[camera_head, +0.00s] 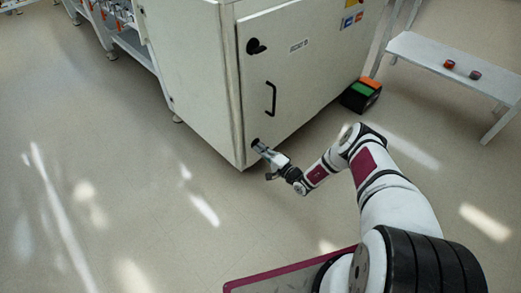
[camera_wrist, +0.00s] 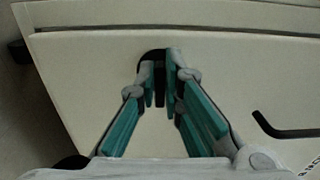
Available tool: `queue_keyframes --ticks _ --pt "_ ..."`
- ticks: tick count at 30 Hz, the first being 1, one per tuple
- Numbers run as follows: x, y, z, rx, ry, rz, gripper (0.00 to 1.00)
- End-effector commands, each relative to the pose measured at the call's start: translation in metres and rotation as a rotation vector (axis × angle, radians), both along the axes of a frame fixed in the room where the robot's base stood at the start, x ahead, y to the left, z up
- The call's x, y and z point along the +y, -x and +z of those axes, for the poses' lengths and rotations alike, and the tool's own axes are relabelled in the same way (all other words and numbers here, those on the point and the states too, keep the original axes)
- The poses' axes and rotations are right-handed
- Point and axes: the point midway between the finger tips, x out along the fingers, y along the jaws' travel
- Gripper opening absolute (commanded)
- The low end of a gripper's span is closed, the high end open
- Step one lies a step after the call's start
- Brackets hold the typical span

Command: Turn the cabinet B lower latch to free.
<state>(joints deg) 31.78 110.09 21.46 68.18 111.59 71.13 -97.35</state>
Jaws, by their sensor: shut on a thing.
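The cabinet (camera_head: 290,80) is a cream box with a labelled front door. Its lower latch is a black knob on a round black base (camera_head: 255,141) near the door's bottom left corner. My gripper (camera_head: 259,147) is at this latch, and its fingers hide most of it in the head view. In the wrist view my gripper (camera_wrist: 160,85) has its teal-padded fingers closed around the dark latch (camera_wrist: 153,56). The latch's exact angle is hard to tell. The upper latch (camera_head: 256,46) is black and sits near the door's top left.
A black door handle (camera_head: 271,98) stands out between the two latches; it also shows at right in the wrist view (camera_wrist: 285,130). A black, green and orange box (camera_head: 361,95) stands on the floor to the right. A white bench (camera_head: 455,65) holds two small items. The floor at left is clear.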

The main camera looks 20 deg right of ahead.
Motion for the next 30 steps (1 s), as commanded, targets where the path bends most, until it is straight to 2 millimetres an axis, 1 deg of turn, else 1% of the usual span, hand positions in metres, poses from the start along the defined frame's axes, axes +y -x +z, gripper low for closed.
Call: queue_keyframes --ticks 12,13,14,15,16,25,28,30 --pt "0.000 0.001 -0.001 -0.002 0.010 0.000 0.00" --pt "0.000 0.001 -0.002 -0.002 0.009 0.000 0.11" --pt "0.000 0.001 -0.001 -0.002 0.009 0.000 0.17" --pt "0.000 0.001 -0.001 -0.002 0.009 0.000 0.26" --pt "0.000 0.000 -0.001 -0.002 0.009 0.000 0.28" --pt "-0.001 0.001 -0.001 -0.003 0.007 0.000 0.28" --pt "-0.005 0.006 -0.001 -0.002 0.008 -0.002 0.28" --pt "-0.009 0.013 -0.001 0.000 0.007 -0.003 0.28"
